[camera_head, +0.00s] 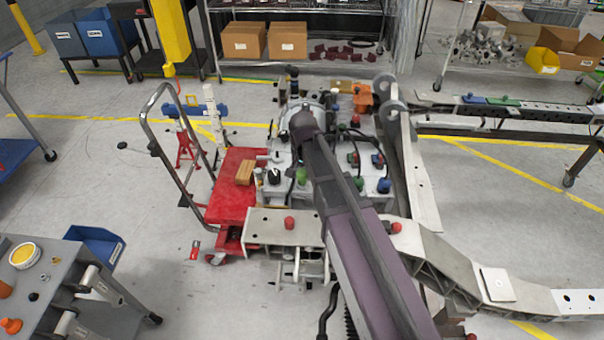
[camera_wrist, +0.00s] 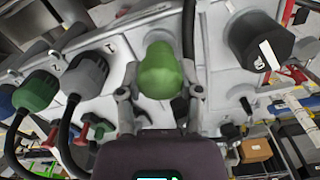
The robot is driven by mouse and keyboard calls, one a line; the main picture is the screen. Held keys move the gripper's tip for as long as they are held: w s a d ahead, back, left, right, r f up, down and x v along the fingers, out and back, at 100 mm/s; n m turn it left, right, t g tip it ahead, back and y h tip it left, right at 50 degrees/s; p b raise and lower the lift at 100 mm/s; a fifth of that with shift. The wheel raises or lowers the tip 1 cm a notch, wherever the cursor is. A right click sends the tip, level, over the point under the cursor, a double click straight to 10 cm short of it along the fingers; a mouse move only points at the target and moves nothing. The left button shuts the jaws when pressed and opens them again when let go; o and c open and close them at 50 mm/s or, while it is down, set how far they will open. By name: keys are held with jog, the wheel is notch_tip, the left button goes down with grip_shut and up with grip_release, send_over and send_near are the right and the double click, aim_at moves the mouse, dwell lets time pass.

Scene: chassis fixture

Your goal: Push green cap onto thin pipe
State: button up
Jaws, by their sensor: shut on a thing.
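The green cap (camera_wrist: 160,72) sits between the two fingers of my gripper (camera_wrist: 160,92) in the wrist view. The gripper is shut on it. In the head view a green cap (camera_head: 302,176) shows just left of my arm, over the front of the grey fixture (camera_head: 284,150). The fingers cannot be made out clearly there. The thin pipe cannot be told apart in either view; the cap and the gripper hide what lies behind them. Whether the cap touches a pipe cannot be told.
A black knob (camera_wrist: 261,41) stands right of the cap in the wrist view. Green (camera_wrist: 40,90) and grey (camera_wrist: 84,75) connectors with black cables crowd the left. In the head view a red cart (camera_head: 233,185) stands left of the fixture, and chassis rails (camera_head: 440,250) extend right.

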jog(key=shift+f+b, duration=0.35)
jog(key=shift+f, duration=0.05)
jog(key=o, duration=0.9)
jog(key=shift+c, duration=0.2)
notch_tip(320, 180, up, 6)
jog(key=p, duration=0.6)
jog(key=shift+d, duration=0.1)
jog(key=s+d+n, duration=0.1)
jog(key=s+d, duration=0.3)
jog(key=d, duration=0.2)
jog(key=s+d+n, duration=0.1)
jog(key=s+d, duration=0.4)
jog(key=d, duration=0.1)
jog(key=s+d+n, duration=0.1)
jog(key=s+d, duration=0.3)
jog(key=d, duration=0.3)
jog(key=shift+s, duration=0.25)
